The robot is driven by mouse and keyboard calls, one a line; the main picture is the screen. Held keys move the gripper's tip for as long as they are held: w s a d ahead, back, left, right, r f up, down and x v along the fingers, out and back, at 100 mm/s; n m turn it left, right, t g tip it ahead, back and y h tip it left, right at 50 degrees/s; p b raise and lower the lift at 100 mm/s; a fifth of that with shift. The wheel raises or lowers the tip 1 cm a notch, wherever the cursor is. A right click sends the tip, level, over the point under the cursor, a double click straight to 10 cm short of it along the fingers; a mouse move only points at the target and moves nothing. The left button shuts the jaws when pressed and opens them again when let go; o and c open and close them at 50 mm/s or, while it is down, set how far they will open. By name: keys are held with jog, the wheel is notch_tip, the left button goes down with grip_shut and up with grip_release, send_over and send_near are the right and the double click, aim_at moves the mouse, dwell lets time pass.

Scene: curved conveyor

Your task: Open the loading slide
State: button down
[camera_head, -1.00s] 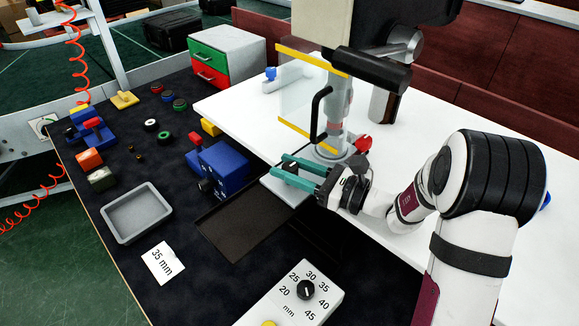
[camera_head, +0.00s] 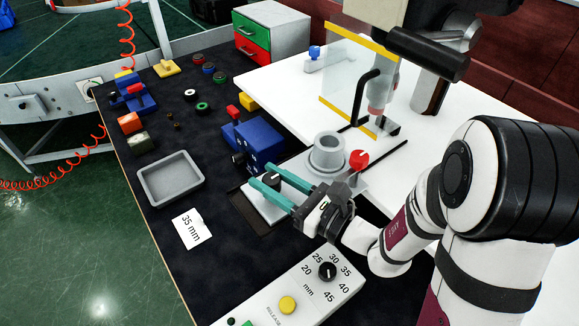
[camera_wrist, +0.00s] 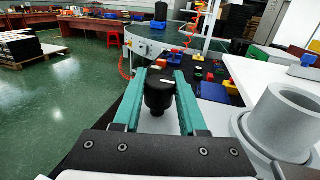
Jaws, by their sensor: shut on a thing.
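The loading slide (camera_head: 262,207) is a light grey plate, drawn out to the front left over the dark tray (camera_head: 240,210). A grey cup-shaped holder (camera_head: 327,153) stands upright on it, clear of the press guard; it shows large at the right of the wrist view (camera_wrist: 285,120). My gripper (camera_head: 262,176), with green fingers, is shut on the slide's black knob (camera_head: 271,180). In the wrist view the knob (camera_wrist: 158,92) sits between both fingers. The inside bottom of the holder is hidden.
A clear guard (camera_head: 345,75) with yellow edges and a black handle stands behind the holder. A red knob (camera_head: 358,159) is close to its right. A blue block (camera_head: 258,140) lies left of the slide. A dial box (camera_head: 327,272) lies in front.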

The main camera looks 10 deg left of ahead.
jog(key=shift+s, duration=0.1)
jog(key=shift+c, duration=2.3)
grip_release()
jog(key=shift+r, duration=0.1)
jog(key=r, duration=0.1)
jog(key=d+r, duration=0.1)
jog(key=r, duration=0.3)
jog(key=shift+d, duration=0.25)
jog(key=d+r, duration=0.6)
jog(key=d, duration=0.4)
jog(key=shift+s, duration=0.25)
jog(key=shift+d+f, duration=0.1)
